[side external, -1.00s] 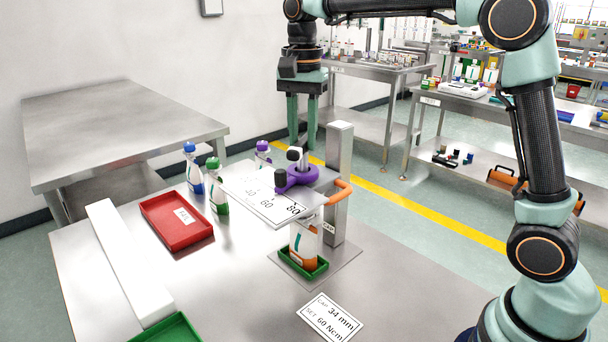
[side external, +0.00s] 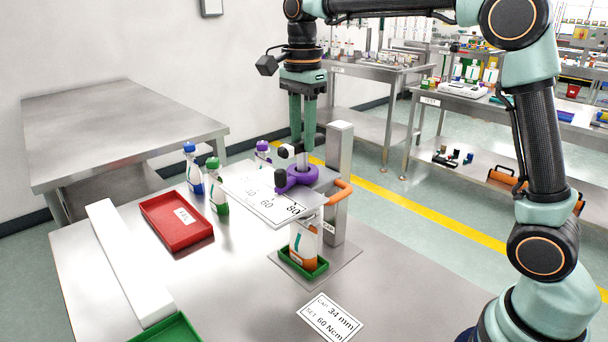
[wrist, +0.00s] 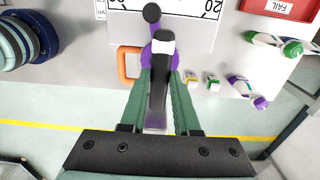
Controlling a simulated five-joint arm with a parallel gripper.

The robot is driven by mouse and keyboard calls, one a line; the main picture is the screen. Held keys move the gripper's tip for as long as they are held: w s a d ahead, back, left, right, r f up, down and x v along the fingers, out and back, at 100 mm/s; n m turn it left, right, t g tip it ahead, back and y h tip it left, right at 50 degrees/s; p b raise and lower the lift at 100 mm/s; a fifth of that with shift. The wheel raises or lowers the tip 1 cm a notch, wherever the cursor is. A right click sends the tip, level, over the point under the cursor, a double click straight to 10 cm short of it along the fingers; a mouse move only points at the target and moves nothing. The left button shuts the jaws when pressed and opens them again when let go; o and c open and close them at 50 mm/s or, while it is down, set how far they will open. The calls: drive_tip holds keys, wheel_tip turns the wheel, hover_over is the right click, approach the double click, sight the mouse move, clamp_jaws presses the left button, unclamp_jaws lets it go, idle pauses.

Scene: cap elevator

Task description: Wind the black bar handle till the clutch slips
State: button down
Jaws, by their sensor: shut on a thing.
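The black bar handle (wrist: 159,95), with a white band near one end, sits above the purple hub (side external: 298,177) of the cap-elevator stand. It also shows in the side view as a dark end (side external: 285,151) beside the fingers. My gripper (wrist: 162,80) points down from above with its green fingers on both sides of the bar, shut on it. It also shows in the side view (side external: 303,146). A black round knob (side external: 281,179) stands at the hub's left edge. A white scale plate (side external: 262,196) with numbers lies under the hub. The fingers hide part of the bar.
A grey column (side external: 340,180) stands right behind the hub, with an orange handle (side external: 339,193) beside it. An orange-and-white bottle (side external: 303,243) stands below in a green tray (side external: 317,268). Bottles and a red tray (side external: 177,222) are to the left. The front table is mostly clear.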

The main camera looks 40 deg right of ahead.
drive_tip(key=c, duration=0.6)
unclamp_jaws()
drive_tip(key=shift+c, duration=0.2)
wheel_tip(320, 180, up, 12)
idle(0.4)
drive_tip(key=s+d+f+n+t, duration=0.3)
drive_tip(key=s+f+n+t, duration=0.2)
drive_tip(key=s+f+n, duration=1)
drive_tip(key=f+n, duration=0.1)
drive_tip(key=n, duration=0.2)
drive_tip(key=shift+s+f+t, duration=0.15)
drive_tip(key=shift+s+t, duration=0.1)
drive_tip(key=shift+t, duration=0.05)
